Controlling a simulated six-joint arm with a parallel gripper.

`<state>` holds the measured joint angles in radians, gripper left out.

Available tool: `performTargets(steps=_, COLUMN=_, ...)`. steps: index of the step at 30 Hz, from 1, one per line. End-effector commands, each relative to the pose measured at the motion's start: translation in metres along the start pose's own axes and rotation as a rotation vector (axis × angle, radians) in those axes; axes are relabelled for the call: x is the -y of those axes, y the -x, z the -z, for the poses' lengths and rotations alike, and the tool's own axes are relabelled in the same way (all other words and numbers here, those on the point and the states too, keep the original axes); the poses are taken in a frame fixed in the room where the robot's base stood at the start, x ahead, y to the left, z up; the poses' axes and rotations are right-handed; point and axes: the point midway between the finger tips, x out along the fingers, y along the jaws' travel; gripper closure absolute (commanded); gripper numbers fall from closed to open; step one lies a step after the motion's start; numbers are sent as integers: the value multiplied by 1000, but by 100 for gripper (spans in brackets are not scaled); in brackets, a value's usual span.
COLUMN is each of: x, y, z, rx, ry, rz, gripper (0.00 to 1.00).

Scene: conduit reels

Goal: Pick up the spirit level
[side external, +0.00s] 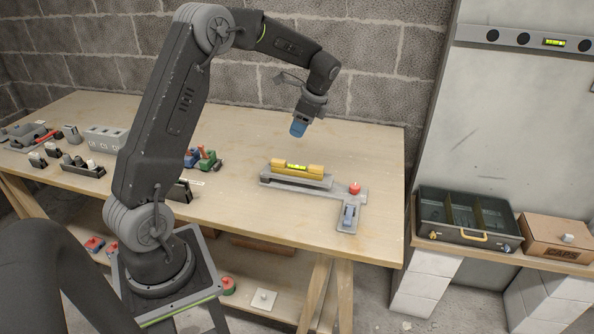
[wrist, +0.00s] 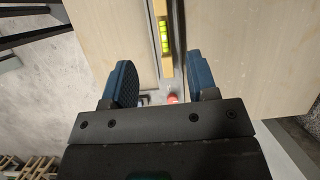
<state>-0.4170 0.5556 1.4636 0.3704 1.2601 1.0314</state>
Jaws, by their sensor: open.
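The spirit level is a short yellow bar (side external: 297,167) with a bright green vial in its middle. It lies on a grey raised block of a grey metal fixture (side external: 344,197) on the wooden bench. My gripper (side external: 299,128), with blue fingers, hangs above the bench behind the level and clear of it. In the wrist view the spirit level (wrist: 165,37) shows at the top, beyond the two spread blue fingers. My gripper (wrist: 160,85) is open and nothing is between its fingers.
A red knob (side external: 354,188) stands at the fixture's right corner, with a blue-grey clamp (side external: 349,213) in front. Small green, red and blue parts (side external: 205,158) lie to the left. A longer grey level (side external: 524,39) hangs on the wall panel. The bench right of the fixture is clear.

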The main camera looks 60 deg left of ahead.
Motion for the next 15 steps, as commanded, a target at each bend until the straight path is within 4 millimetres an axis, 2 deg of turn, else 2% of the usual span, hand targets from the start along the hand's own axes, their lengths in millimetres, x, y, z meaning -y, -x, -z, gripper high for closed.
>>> performTargets(steps=3, x=9, y=-14, z=-2, rx=22, ry=-30, rz=-21, gripper=47)
performTargets(steps=8, x=10, y=-34, z=-3, rx=28, ry=-39, rz=-27, gripper=47)
performTargets(steps=15, x=9, y=-79, z=-4, rx=26, ry=-37, rz=-26, gripper=47)
